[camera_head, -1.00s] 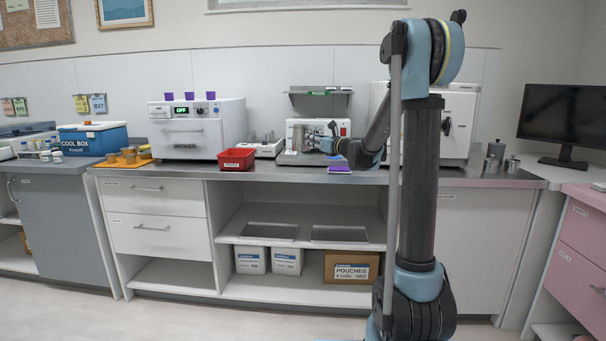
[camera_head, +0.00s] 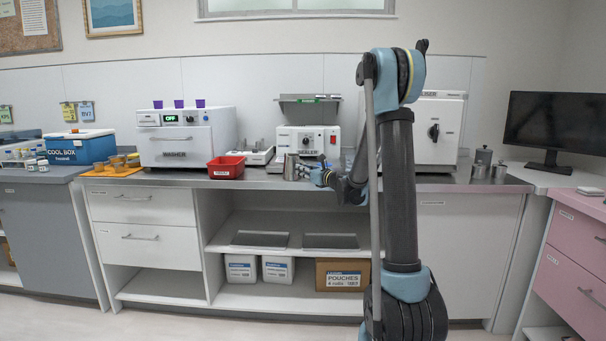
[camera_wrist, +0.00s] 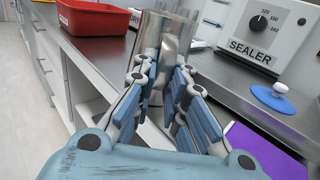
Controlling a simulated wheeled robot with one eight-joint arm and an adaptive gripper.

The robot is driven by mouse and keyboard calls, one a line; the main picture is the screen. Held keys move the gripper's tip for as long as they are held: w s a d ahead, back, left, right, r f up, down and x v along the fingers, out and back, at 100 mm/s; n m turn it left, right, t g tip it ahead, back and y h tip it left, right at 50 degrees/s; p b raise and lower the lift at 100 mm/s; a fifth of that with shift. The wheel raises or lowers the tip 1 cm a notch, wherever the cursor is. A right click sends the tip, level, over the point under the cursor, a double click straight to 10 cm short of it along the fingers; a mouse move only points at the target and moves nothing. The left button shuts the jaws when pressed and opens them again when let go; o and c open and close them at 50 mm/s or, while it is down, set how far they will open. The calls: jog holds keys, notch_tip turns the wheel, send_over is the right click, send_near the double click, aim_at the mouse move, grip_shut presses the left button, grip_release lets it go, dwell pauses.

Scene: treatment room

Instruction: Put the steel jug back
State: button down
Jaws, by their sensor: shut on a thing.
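The steel jug (camera_head: 291,166) is a shiny metal vessel at the front of the counter, before the sealer. It fills the upper middle of the wrist view (camera_wrist: 166,42). My gripper (camera_head: 307,170) reaches it from the right, and its blue-padded fingers (camera_wrist: 168,88) are closed on the jug's near side. The jug looks roughly upright. I cannot tell whether its base touches the counter. Two other steel vessels, a taller lidded one (camera_head: 483,156) and a smaller one (camera_head: 499,172), stand at the counter's right end.
A red tray (camera_head: 226,167) stands left of the jug. The sealer (camera_head: 308,140) is behind it. Bare counter (camera_head: 440,181) lies between my arm and the right-hand vessels.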

jog(key=c, duration=1.6)
grip_release()
jog(key=shift+c, duration=0.2)
jog(key=v, duration=1.2)
jog(key=s+f+n+g+h, duration=0.2)
jog(key=s+f+n+g, duration=0.15)
jog(key=s+n, duration=0.6)
jog(key=s+f+n+g+h, duration=0.3)
jog(key=s+n, duration=0.4)
jog(key=s, duration=0.6)
jog(key=s+d+f+n+g+h, duration=0.1)
jog(key=s+d+f+n+h, duration=0.1)
jog(key=s, duration=0.5)
jog(key=s+d+f+n+g+h, duration=0.2)
jog(key=s+d+f+n, duration=0.3)
jog(key=s+d, duration=0.2)
jog(key=s+d+f+n+g+h, duration=0.1)
jog(key=s+d+f+n+h, duration=0.2)
jog(key=s, duration=0.4)
jog(key=shift+s+d+f+n, duration=0.2)
jog(key=shift+d+f+n, duration=0.25)
jog(key=shift+d, duration=0.75)
